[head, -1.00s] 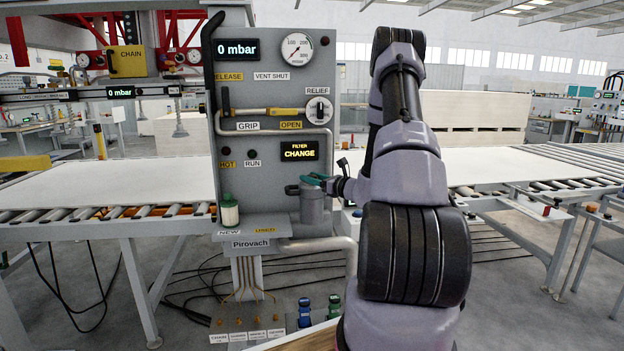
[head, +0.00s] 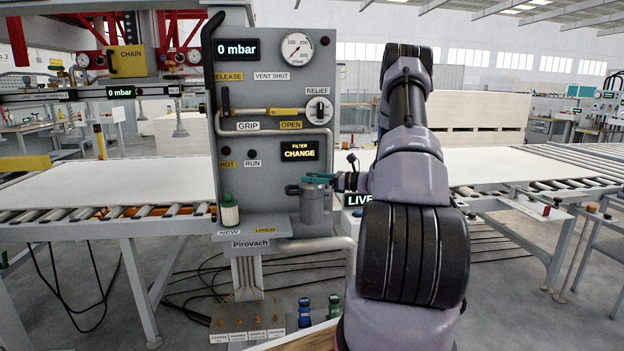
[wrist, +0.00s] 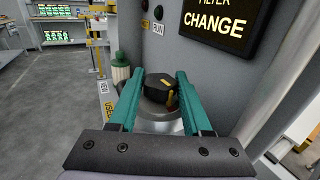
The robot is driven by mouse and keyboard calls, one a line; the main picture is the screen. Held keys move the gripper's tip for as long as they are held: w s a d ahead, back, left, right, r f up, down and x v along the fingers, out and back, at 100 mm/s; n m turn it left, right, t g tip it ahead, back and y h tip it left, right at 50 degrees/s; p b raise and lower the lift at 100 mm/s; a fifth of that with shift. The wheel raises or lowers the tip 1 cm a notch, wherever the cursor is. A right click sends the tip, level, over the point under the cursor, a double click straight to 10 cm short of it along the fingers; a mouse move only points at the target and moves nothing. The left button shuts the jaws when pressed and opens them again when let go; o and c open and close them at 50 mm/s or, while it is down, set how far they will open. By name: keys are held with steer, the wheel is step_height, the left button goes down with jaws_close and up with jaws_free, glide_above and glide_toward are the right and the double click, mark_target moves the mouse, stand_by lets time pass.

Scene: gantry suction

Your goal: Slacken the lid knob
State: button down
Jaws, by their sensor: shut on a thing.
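The grey filter pot (head: 312,210) stands at the lower right of the grey panel, below the "FILTER CHANGE" display (head: 299,151). My gripper (head: 316,179) reaches in from the right at the top of the pot. In the wrist view, the dark lid knob (wrist: 162,97) with a yellow mark sits between my two teal fingers on the pot's lid. The fingers are shut on the knob, one along each side. In the head view the knob is mostly hidden by the fingers.
A green-capped pale cartridge (head: 229,210) stands left of the pot above the "NEW" label. A pipe (head: 330,150) runs down the panel near my gripper. The vacuum display (head: 237,49) reads 0 mbar. Roller conveyors with boards (head: 110,185) flank the panel.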

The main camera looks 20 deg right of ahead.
steer(key=shift+n+g+y, duration=0.7)
steer(key=shift+g, duration=0.4)
steer(key=shift+c, duration=1.7)
jaws_free()
steer(key=shift+d, duration=0.1)
steer(key=v, duration=1)
steer(key=shift+s+d, duration=0.2)
steer(key=shift+d, duration=0.15)
steer(key=shift+f, duration=0.15)
